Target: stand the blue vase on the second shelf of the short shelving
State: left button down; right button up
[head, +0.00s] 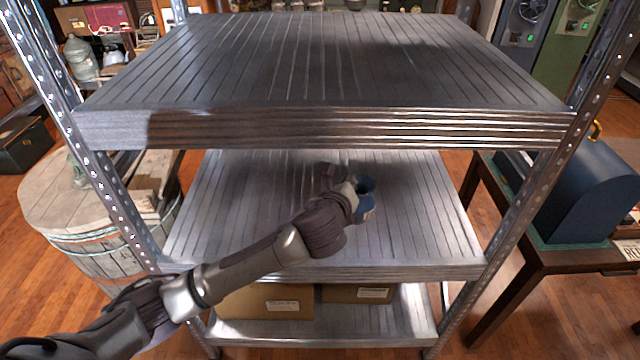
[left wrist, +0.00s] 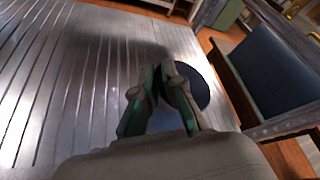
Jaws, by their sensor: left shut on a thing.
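The blue vase (head: 366,186) is over the second shelf (head: 230,215) of the metal shelving, right of its middle. My left arm reaches in from the left between the top and second shelves. My left gripper (head: 352,190) is shut on the vase. In the left wrist view the two fingers of my left gripper (left wrist: 166,92) hide part of the vase (left wrist: 203,84), whose dark round end shows behind them. I cannot tell whether the vase's base touches the shelf. My right gripper is not in view.
The bare top shelf (head: 320,60) hangs above my arm. Metal posts (head: 95,170) stand at the corners. Cardboard boxes (head: 265,302) sit on the bottom shelf. A barrel (head: 80,205) stands left, a table with a blue chest (head: 580,190) right. The second shelf is otherwise clear.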

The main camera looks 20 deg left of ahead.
pick_arm(q)
jog(key=w+a+f, duration=0.5)
jog(key=a+f, duration=0.5)
jog(key=shift+w+f, duration=0.3)
jog(key=shift+f, duration=0.1)
jog(key=c, duration=1.2)
grip_release()
jog(key=shift+c, duration=0.2)
jog(key=v, duration=1.2)
